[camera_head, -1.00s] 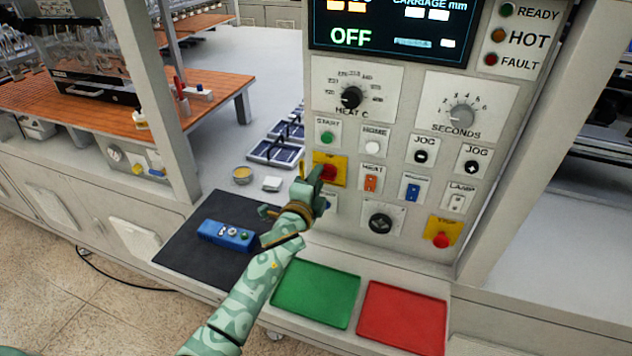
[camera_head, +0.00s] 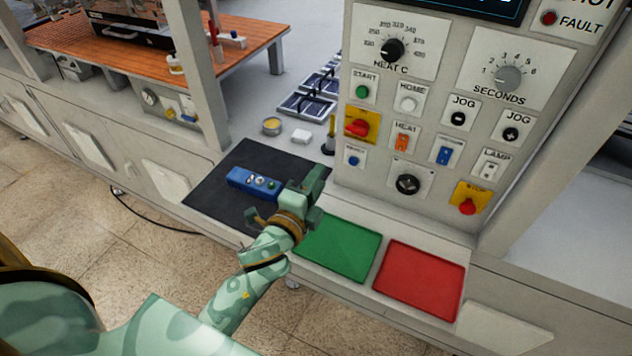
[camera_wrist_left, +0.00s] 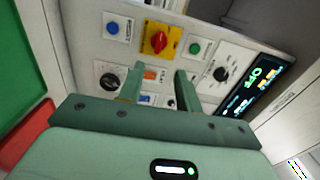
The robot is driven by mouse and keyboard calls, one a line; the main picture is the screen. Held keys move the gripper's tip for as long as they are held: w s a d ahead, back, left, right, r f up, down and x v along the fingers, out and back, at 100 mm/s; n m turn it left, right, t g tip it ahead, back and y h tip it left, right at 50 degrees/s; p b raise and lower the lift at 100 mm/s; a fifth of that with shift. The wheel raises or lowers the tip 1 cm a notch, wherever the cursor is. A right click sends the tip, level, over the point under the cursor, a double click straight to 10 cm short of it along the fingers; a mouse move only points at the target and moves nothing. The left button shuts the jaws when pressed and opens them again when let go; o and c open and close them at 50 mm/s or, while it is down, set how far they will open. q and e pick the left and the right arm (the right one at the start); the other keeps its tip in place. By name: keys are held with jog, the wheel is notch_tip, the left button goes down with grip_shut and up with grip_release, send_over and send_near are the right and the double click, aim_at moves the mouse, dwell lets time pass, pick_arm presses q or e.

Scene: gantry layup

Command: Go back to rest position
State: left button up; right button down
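My left gripper (camera_head: 308,187) is over the right edge of the black mat, in front of the control panel (camera_head: 428,130). The left wrist view shows its two fingers (camera_wrist_left: 160,69) apart with nothing between them, pointing at the panel. The red rotary knob on a yellow plate (camera_head: 361,124) is on the panel, clear of the gripper; it also shows in the left wrist view (camera_wrist_left: 162,41). My right gripper is not in view.
A blue pendant (camera_head: 252,181) lies on the black mat (camera_head: 215,195). A green tray (camera_head: 343,247) and a red tray (camera_head: 420,279) lie on the ledge below the panel. A small tin (camera_head: 271,126), a white block (camera_head: 301,137) and dark panels (camera_head: 306,104) sit behind the mat.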

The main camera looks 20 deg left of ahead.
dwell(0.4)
pick_arm(q)
jog(key=s+a+f+n+g+y, duration=0.35)
jog(key=s+a+n+g, duration=0.2)
jog(key=s, duration=0.35)
jog(key=s+a+f+n+g+y, duration=0.2)
jog(key=s+a+f+n+g, duration=0.3)
jog(key=s, duration=0.5)
jog(key=s+d+f+g+h+b, duration=0.1)
jog(key=d+f+b, duration=0.1)
jog(key=f, duration=0.9)
jog(key=s+d+f+n+g+h+b, duration=0.1)
jog(key=s+d+f+b, duration=0.15)
jog(key=f, duration=0.75)
jog(key=s+d+f+g+h+b, duration=0.1)
jog(key=f+g+b, duration=0.15)
jog(key=f, duration=0.85)
jog(key=s+f+n+g+h+b, duration=0.2)
jog(key=s+f+b, duration=0.3)
jog(key=s+f, duration=1.4)
jog(key=shift+a+f+n, duration=0.15)
jog(key=shift+f+n, duration=0.3)
jog(key=shift+f, duration=0.1)
